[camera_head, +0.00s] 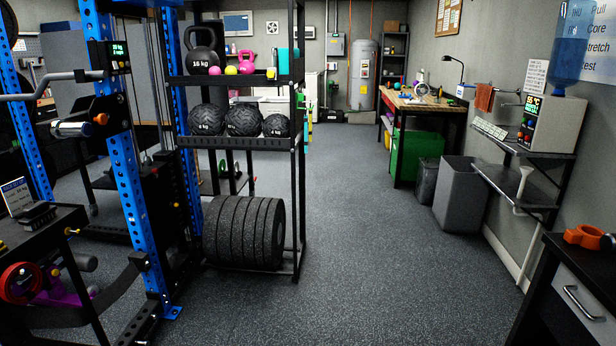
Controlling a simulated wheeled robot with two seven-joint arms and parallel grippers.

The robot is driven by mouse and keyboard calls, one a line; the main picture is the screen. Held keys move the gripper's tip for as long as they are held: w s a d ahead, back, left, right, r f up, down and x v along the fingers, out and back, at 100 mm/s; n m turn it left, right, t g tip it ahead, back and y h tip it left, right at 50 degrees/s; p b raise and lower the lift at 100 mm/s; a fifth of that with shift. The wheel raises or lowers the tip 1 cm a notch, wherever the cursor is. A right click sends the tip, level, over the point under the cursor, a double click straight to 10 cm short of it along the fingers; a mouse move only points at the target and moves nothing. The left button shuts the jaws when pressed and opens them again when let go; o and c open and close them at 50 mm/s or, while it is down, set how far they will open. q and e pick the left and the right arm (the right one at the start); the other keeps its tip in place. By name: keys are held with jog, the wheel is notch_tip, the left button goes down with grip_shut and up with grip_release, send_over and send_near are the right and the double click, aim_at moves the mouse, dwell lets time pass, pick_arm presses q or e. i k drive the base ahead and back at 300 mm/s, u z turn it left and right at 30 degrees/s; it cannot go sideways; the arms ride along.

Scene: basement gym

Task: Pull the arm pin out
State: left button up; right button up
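No thing in view can be told for certain to be the arm pin. A small orange knob (101,119) shows on the dark carriage of the blue rack upright (116,120) at the left, beside a chrome cylinder (72,129). A grey bar arm (52,80) reaches left from the same upright, above the knob. Neither of my grippers is in view.
A black shelf rack (300,180) with kettlebells, balls and bumper plates (244,232) stands right of the upright. A dark bench (50,222) fills the lower left. A drawer cabinet (575,290) stands at the lower right. The grey floor (385,270) between is clear.

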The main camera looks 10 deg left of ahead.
aim_at(102, 119)
jog(key=u, duration=0.5)
jog(key=i, duration=2.05)
jog(key=u, duration=1.1)
